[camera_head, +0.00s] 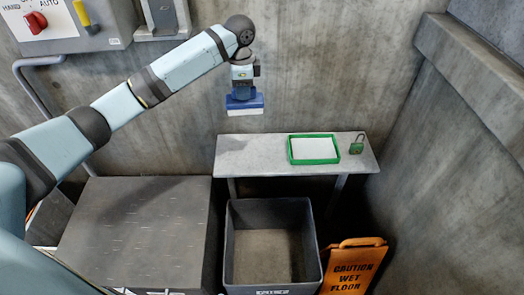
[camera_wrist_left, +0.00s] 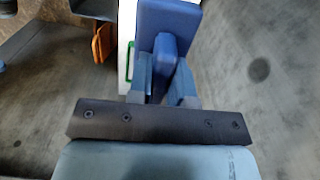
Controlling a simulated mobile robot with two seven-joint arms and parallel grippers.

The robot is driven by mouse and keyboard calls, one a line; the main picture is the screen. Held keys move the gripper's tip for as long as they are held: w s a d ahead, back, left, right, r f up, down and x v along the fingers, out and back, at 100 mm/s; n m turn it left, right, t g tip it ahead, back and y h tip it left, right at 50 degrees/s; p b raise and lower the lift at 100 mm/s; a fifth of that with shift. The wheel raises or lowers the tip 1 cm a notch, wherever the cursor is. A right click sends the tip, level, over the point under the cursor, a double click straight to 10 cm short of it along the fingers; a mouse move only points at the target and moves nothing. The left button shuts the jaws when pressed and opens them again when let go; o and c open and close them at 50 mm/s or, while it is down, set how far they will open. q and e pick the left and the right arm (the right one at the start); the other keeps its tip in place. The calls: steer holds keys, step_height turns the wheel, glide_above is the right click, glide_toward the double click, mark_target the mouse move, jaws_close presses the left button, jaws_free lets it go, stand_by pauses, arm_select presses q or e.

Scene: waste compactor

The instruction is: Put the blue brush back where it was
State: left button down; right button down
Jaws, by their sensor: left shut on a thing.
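The blue brush (camera_head: 244,104) has a blue back and a pale bristle side facing down. My left gripper (camera_head: 244,88) is shut on it and holds it in the air, above the left end of the grey table (camera_head: 240,161). In the left wrist view the brush (camera_wrist_left: 167,20) is between the two fingers of my left gripper (camera_wrist_left: 166,75), which grip its raised blue handle. The brush is apart from the table top. My right gripper is in neither view.
A green-rimmed tray with a white inside (camera_head: 290,152) and a green padlock (camera_head: 356,147) are on the table's right part. The table's left part is bare. Below are an open grey bin (camera_head: 235,248), an orange wet-floor sign (camera_head: 352,268) and a large grey box (camera_head: 140,230).

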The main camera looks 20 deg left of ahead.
arm_select(q)
steer(key=shift+w+d+r, duration=0.15)
steer(key=shift+d+r, duration=0.05)
steer(key=shift+r, duration=0.05)
steer(key=shift+w+d+f+m, duration=0.1)
steer(key=shift+m, duration=0.2)
step_height(320, 180, down, 19)
steer(key=b, duration=0.4)
steer(key=shift+f, duration=0.25)
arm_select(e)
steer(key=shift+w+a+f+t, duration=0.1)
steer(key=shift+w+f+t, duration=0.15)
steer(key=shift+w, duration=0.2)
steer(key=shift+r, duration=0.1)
arm_select(q)
steer(key=c, duration=1.1)
jaws_free()
steer(key=shift+f, duration=0.15)
steer(key=shift+o, duration=0.2)
